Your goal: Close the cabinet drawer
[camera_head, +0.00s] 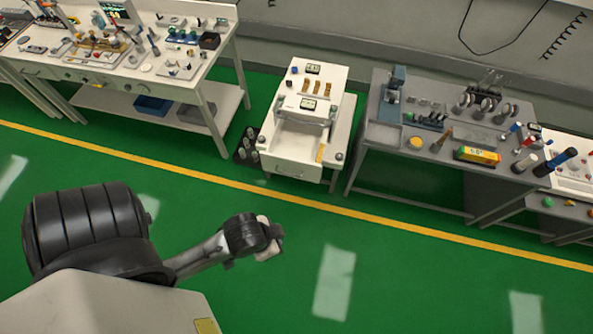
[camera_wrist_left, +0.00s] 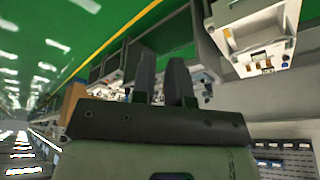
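The white cabinet (camera_head: 308,92) stands on the floor in the upper middle of the head view. Its drawer (camera_head: 293,166) is pulled out toward me, and I look down into its pale interior. In the left wrist view the cabinet (camera_wrist_left: 250,45) shows at the upper right, tilted. My left gripper (camera_head: 272,243) is in front of the cabinet, well short of the drawer. The wrist view shows its two dark fingers (camera_wrist_left: 164,82) apart with nothing held between them. My right gripper is not in either view.
A white workbench (camera_head: 215,60) with many tools stands on the left. A grey table (camera_head: 380,135) with tools stands close to the cabinet's right. Dark racked items (camera_head: 244,155) sit at the cabinet's lower left. The green floor between me and the drawer is clear.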

